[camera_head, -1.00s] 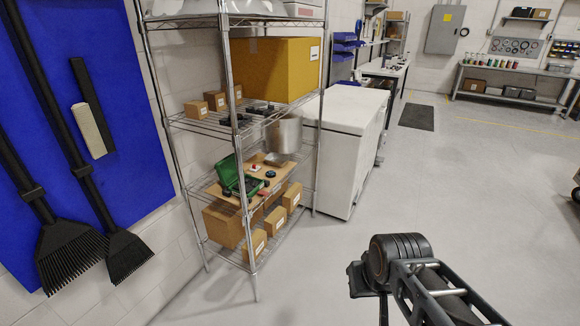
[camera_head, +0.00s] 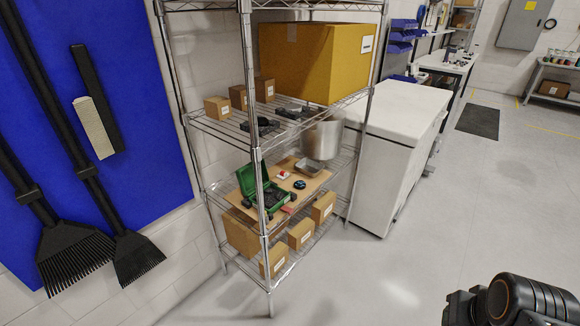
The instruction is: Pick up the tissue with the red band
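A small white thing with a red part (camera_head: 283,175) lies on the brown board (camera_head: 314,184) on the middle level of the wire shelf. It may be the tissue with the red band, but it is too small to tell. A small red thing (camera_head: 289,210) lies near the board's front edge, beside the open green case (camera_head: 262,190). Part of my arm shows at the lower right, well apart from the shelf. My gripper is not in view.
The wire shelf (camera_head: 259,226) has metal posts in front of its levels. A dark round thing (camera_head: 299,184), a metal tray (camera_head: 308,167) and a steel pot (camera_head: 322,139) are near the white thing. A white chest (camera_head: 385,170) stands right of the shelf. Floor (camera_head: 400,270) in front is clear.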

